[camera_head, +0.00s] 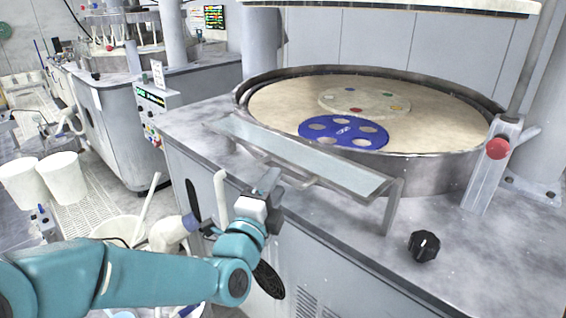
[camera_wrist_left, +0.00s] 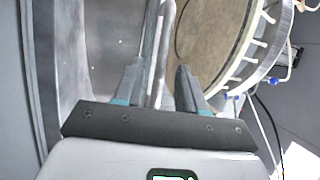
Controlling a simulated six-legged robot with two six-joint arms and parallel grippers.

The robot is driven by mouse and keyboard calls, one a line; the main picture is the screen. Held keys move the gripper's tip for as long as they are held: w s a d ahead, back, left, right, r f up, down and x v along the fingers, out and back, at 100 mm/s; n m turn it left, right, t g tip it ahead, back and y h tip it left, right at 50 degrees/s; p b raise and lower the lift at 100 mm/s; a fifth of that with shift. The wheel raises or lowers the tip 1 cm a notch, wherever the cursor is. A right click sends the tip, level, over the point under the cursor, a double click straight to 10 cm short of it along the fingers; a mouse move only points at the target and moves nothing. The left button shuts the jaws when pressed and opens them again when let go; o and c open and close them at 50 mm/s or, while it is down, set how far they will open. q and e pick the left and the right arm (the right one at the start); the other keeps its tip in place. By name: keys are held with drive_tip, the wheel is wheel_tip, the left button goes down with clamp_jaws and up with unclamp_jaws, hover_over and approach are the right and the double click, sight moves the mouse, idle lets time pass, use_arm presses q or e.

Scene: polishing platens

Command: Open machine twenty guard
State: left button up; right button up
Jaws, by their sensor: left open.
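The guard (camera_head: 310,157) is a long, clear, tilted panel in a grey frame along the front of the round polishing machine in the head view. A handle bar runs along its front edge. My left gripper (camera_head: 270,182) is at the front left part of the guard, close to this bar. In the left wrist view my left gripper (camera_wrist_left: 158,82) is open, and a pale bar (camera_wrist_left: 152,50) of the guard lies between or just beyond its fingers. I cannot tell whether they touch. My right gripper is not in view.
The platen (camera_head: 280,105) behind the guard carries a blue disc (camera_head: 343,132) and a pale disc with coloured spots. A black knob (camera_head: 424,246) and a red button (camera_head: 497,148) are at the right. White buckets (camera_head: 62,177) stand at the left.

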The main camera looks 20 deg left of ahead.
use_arm(q)
drive_tip(key=w, duration=0.3)
drive_tip(key=w+r+p, duration=0.1)
drive_tip(key=w, duration=0.1)
drive_tip(key=shift+w+a, duration=0.1)
drive_tip(key=shift+w, duration=0.15)
